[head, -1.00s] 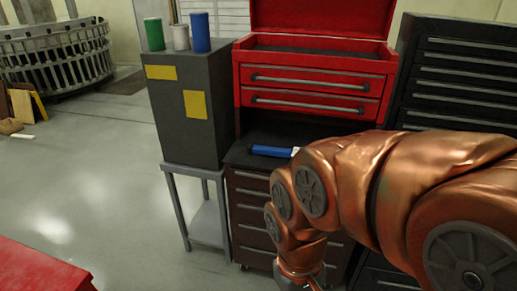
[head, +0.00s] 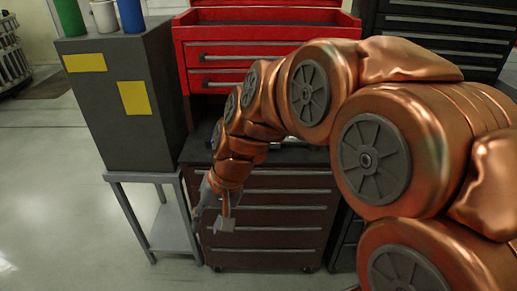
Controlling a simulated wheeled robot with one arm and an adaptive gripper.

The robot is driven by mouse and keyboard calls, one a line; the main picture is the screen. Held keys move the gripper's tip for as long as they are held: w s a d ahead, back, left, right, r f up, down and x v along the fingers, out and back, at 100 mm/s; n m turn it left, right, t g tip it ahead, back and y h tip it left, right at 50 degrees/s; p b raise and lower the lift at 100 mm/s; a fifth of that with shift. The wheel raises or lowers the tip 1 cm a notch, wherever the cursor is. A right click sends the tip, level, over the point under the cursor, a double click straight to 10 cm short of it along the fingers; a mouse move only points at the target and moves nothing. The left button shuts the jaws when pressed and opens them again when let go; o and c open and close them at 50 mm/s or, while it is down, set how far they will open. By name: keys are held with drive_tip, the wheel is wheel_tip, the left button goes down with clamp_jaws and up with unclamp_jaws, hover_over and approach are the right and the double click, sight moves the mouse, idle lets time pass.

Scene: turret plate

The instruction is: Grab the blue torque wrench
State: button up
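The blue torque wrench does not show now; my copper-coloured arm covers most of the top of the dark drawer cabinet (head: 290,200), where a blue bar lay a second ago. My gripper (head: 222,224) hangs at the end of the arm, in front of the cabinet's left drawers and below its top. It is small and grey here, and I cannot tell whether its fingers are apart. No blue object shows at it.
A red tool chest (head: 255,45) stands behind the cabinet top. At left, a dark box (head: 130,115) with yellow labels sits on a grey stand (head: 150,178), bearing green, white and blue cylinders. A black drawer cabinet (head: 440,35) stands at right.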

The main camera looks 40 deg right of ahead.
sight(292, 140)
drive_tip(key=w+d+f+m+t+b, duration=0.3)
drive_tip(key=w+d+m+t+b, duration=0.35)
drive_tip(key=w+d, duration=0.85)
drive_tip(key=d+f+m+t+h+b, duration=0.1)
drive_tip(key=d+m, duration=0.2)
drive_tip(key=d, duration=0.6)
drive_tip(key=w+d+f+m+t+h+b, duration=0.1)
drive_tip(key=d+m, duration=0.3)
drive_tip(key=d, duration=0.6)
drive_tip(key=w+d+f+m+t+h+b, duration=0.1)
drive_tip(key=d+f+m+h+b, duration=0.1)
drive_tip(key=d, duration=0.8)
drive_tip(key=shift+w+d+f+m+t+h, duration=0.1)
drive_tip(key=shift+f+m+t+h, duration=0.1)
drive_tip(key=shift+m+h, duration=0.2)
drive_tip(key=shift+w+f+m+t+h, duration=0.15)
drive_tip(key=shift+m+h, duration=0.15)
drive_tip(key=shift+m, duration=0.15)
drive_tip(key=shift+w+d+f, duration=0.15)
drive_tip(key=shift+p+x, duration=0.35)
drive_tip(key=shift+x, duration=3.2)
drive_tip(key=shift+d, duration=0.15)
clamp_jaws()
